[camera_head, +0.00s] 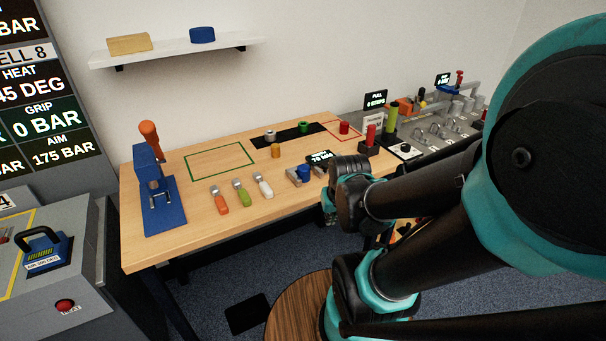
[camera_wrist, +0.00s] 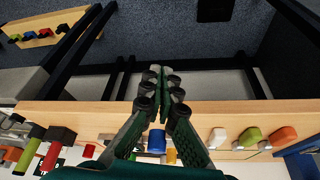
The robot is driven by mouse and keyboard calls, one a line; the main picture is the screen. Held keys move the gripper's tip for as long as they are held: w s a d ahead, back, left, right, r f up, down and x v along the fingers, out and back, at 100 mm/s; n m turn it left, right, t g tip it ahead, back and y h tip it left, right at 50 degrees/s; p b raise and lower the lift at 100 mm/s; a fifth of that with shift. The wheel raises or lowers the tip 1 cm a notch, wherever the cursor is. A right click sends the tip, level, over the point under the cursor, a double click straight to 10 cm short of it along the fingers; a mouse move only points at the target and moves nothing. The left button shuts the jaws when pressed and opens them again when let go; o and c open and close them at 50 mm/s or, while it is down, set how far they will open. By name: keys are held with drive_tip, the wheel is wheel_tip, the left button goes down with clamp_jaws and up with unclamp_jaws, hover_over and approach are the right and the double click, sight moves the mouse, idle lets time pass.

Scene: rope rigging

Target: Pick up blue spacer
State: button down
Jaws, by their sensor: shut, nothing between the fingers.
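A small blue spacer (camera_head: 304,171) sits in or against a grey holder (camera_head: 294,177) near the table's front edge, just left of my arm. In the wrist view a blue piece (camera_wrist: 157,141), which looks like the same spacer, shows behind my fingers and is partly hidden by them. My gripper (camera_wrist: 162,72) is shut and empty. Its fingertips appear over the floor in front of the table edge, apart from the spacer. In the head view the gripper is mostly hidden behind my own arm links.
Orange, green and white-handled tools (camera_head: 240,193) lie left of the spacer. A blue press (camera_head: 157,190) stands at the left end.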

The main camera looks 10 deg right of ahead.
drive_tip(key=c, duration=2.2)
unclamp_jaws()
drive_tip(key=shift+o, duration=1.1)
drive_tip(key=shift+w+r, duration=0.1)
drive_tip(key=shift+w, duration=0.05)
drive_tip(key=o, duration=1.1)
drive_tip(key=w+r+n, duration=0.2)
drive_tip(key=w+n, duration=0.1)
drive_tip(key=w+a+r+n+g, duration=0.1)
drive_tip(key=w+r+n, duration=0.5)
drive_tip(key=n, duration=0.1)
drive_tip(key=shift+w+a, duration=0.35)
drive_tip(key=w+a+r+n+g+h, duration=0.15)
drive_tip(key=w+a+r+n, duration=0.25)
drive_tip(key=w+r+n, duration=0.85)
drive_tip(key=n, duration=0.2)
hover_over(303, 167)
drive_tip(key=s, duration=0.1)
drive_tip(key=shift+m+g, duration=0.25)
drive_tip(key=shift+g, duration=0.2)
drive_tip(key=f, duration=1.3)
drive_tip(key=shift+s+a, duration=0.2)
drive_tip(key=f, duration=0.2)
drive_tip(key=w+f, duration=0.1)
drive_tip(key=f, duration=0.1)
drive_tip(key=shift+d+f, duration=0.15)
drive_tip(key=shift+f, duration=0.05)
drive_tip(key=shift+d+f, duration=0.1)
drive_tip(key=shift+f, duration=0.4)
